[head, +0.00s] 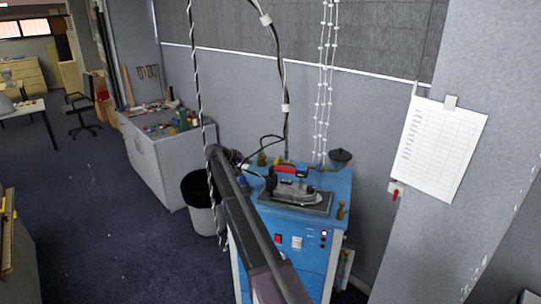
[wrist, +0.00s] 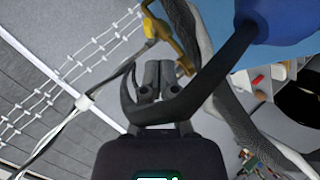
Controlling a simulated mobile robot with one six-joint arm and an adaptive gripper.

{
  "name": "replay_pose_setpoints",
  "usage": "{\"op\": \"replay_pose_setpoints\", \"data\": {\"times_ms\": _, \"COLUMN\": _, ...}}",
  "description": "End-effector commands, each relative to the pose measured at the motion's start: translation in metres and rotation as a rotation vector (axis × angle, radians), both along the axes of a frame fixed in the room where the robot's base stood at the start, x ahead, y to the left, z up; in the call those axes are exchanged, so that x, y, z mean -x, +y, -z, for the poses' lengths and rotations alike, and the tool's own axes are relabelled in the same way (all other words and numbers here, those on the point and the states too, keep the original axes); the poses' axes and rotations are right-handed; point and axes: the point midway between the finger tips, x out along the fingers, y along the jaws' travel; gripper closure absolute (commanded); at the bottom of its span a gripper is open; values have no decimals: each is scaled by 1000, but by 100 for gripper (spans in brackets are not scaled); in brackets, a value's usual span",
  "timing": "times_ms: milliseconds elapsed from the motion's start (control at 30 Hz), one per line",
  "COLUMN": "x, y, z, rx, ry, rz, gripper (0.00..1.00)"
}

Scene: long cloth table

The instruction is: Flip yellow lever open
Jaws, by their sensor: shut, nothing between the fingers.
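A yellow-brass fitting (wrist: 172,38) with a bar-like part shows at the top of the wrist view, just beyond my gripper's fingertips. In the head view, a small brass-yellow piece (head: 262,159) stands at the back left of the blue cabinet, and a thin yellow bar runs right from near it. I cannot tell which part is the lever. My gripper (wrist: 158,72) is shut and empty, its fingertips close to the yellow fitting; contact cannot be told. In the head view my arm reaches to the cabinet's left rear, and the fingertips are hard to make out.
The blue cabinet (head: 262,250) carries an iron (head: 292,190) on a dark plate. Another brass piece (head: 341,210) stands at its right edge and a dark bowl (head: 340,156) behind. Cables hang close to my gripper. A black-lined bin (head: 198,188) stands left; open floor lies farther left.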

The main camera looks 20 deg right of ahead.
Motion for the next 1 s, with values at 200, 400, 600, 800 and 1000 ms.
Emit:
{"op": "replay_pose_setpoints", "data": {"times_ms": 200, "x": -50, "y": -11, "z": -21, "rx": 93, "ry": -29, "rz": 6, "gripper": 100}}
{"op": "replay_pose_setpoints", "data": {"times_ms": 400, "x": -56, "y": -13, "z": -25, "rx": 114, "ry": -35, "rz": 6, "gripper": 100}}
{"op": "replay_pose_setpoints", "data": {"times_ms": 600, "x": -55, "y": -12, "z": -25, "rx": 112, "ry": -36, "rz": 5, "gripper": 100}}
{"op": "replay_pose_setpoints", "data": {"times_ms": 800, "x": -56, "y": -15, "z": -23, "rx": 111, "ry": -35, "rz": 6, "gripper": 100}}
{"op": "replay_pose_setpoints", "data": {"times_ms": 1000, "x": -58, "y": -27, "z": -16, "rx": 111, "ry": -35, "rz": 6, "gripper": 100}}
